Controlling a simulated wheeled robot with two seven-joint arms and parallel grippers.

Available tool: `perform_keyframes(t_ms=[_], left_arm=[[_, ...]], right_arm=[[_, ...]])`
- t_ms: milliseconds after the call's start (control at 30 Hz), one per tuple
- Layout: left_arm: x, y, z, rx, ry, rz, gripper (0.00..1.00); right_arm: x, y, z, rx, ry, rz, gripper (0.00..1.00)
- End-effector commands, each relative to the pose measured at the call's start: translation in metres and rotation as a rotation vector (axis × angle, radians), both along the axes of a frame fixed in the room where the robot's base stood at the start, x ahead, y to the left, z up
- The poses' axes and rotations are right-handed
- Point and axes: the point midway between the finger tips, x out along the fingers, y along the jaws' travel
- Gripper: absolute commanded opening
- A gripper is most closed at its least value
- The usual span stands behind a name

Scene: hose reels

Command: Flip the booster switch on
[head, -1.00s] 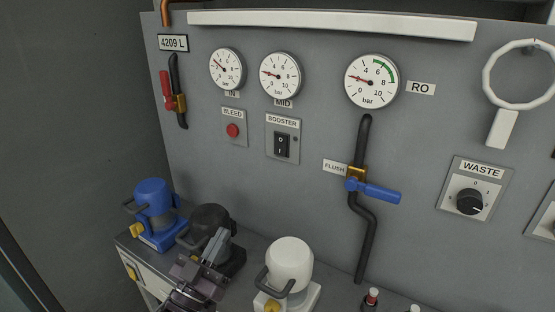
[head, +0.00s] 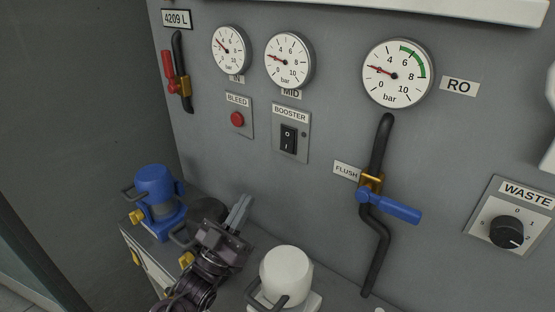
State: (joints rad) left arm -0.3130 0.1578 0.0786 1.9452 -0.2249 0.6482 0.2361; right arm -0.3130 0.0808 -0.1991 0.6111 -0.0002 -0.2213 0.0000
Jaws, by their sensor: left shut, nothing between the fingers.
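The booster switch (head: 288,138) is a black rocker on a small grey plate under the label BOOSTER, on the grey panel. Its upper part bears a 0 mark; I cannot tell for sure which side is pressed in. My left gripper (head: 241,207) is shut and empty. It points up toward the panel, below and to the left of the switch and apart from it. My right gripper is not in view.
The red bleed button (head: 237,119) is left of the switch. The flush valve's blue handle (head: 394,207) sticks out at right. A blue canister (head: 157,190), a dark canister (head: 207,212) and a white canister (head: 287,271) stand on the ledge. The waste knob (head: 506,231) is far right.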

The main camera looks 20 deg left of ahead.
Motion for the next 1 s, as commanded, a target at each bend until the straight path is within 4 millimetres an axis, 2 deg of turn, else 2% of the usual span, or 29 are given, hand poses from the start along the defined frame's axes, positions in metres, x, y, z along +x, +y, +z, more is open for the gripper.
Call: perform_keyframes(t_ms=[300,467,700,1000], left_arm=[[0.044,-0.016,0.043,-0.002,-0.005,0.000,0.00],[0.069,-0.025,0.063,-0.002,-0.004,-0.001,0.00],[0.099,-0.036,0.056,0.000,0.001,-0.001,0.00],[0.107,-0.039,0.053,0.000,0.000,0.000,0.00]], right_arm=[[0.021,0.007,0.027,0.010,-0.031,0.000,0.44],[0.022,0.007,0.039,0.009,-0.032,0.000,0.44],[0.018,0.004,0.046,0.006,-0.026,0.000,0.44],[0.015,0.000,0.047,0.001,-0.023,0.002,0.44]])
